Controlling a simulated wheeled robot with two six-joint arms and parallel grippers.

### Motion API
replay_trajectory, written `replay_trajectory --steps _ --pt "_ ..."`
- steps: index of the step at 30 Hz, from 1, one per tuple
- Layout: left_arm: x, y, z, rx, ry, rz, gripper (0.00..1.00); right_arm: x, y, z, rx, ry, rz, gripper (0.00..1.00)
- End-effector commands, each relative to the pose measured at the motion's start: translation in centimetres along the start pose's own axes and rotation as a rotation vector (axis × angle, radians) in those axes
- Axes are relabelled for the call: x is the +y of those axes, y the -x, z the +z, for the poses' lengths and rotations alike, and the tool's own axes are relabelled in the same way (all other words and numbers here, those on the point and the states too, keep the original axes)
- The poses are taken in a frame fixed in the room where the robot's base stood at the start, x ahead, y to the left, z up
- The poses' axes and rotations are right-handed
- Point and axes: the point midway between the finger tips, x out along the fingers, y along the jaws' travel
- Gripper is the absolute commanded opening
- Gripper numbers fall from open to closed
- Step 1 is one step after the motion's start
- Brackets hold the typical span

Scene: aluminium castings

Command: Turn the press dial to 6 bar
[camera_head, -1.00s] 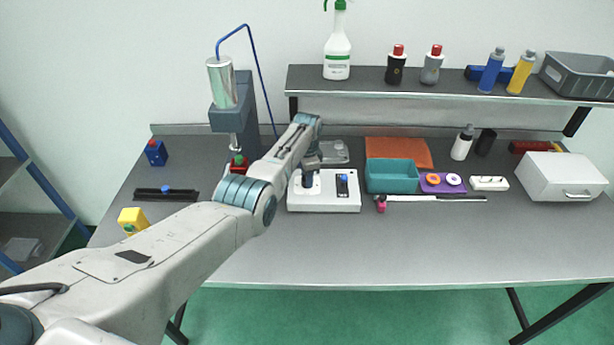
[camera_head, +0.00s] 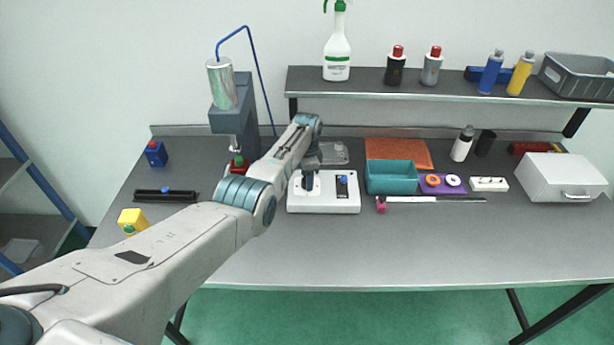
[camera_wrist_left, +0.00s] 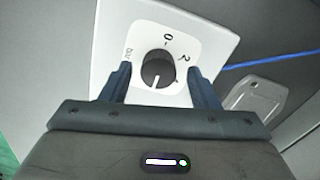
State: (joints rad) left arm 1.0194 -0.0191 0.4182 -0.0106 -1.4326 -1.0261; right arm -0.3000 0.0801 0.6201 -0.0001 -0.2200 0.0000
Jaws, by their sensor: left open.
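The press dial (camera_wrist_left: 158,70) is a dark round knob with a white pointer line on a white panel of the white control box (camera_head: 340,207). In the left wrist view, 0 shows above the knob, 2 at its upper right and "bar" at its left. The pointer line is toward the bottom of that view, on the gripper side; the number there is not readable. My left gripper (camera_wrist_left: 160,88) is open, one finger on each side of the knob, with visible gaps. In the head view my left gripper (camera_head: 309,182) points down over the box's left part and hides the dial.
The press (camera_head: 232,115) stands behind my left arm. A teal bin (camera_head: 391,178) stands just right of the box. The table front is clear.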

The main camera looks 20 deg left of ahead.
Motion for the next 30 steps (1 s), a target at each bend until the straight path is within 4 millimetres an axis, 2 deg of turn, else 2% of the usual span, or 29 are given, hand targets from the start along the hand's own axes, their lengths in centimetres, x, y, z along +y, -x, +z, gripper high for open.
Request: replay_trajectory --steps 4,8,11,21,25,30 --pt "0.1 0.1 0.0 -0.001 0.000 0.002 0.55 0.0 0.0 0.0 0.000 0.000 0.000 0.36" --pt "0.0 1.1 0.0 0.000 0.000 0.000 0.55 0.0 0.1 0.0 0.000 0.000 0.000 0.36" --pt "0.1 2.5 0.0 0.000 0.000 0.000 0.55 0.0 0.2 0.0 0.000 0.000 0.000 0.36" --pt "0.0 8.5 -0.1 0.001 0.000 -0.002 0.55 -0.2 -1.7 0.2 0.000 0.000 0.000 0.36" --pt "-0.1 10.1 -0.1 0.001 0.000 -0.002 0.55 -0.2 -2.1 0.2 0.000 0.000 0.000 0.36" --pt "0.0 10.8 0.0 0.000 0.000 0.000 0.55 -0.2 -2.1 0.2 0.000 0.000 0.000 0.36"
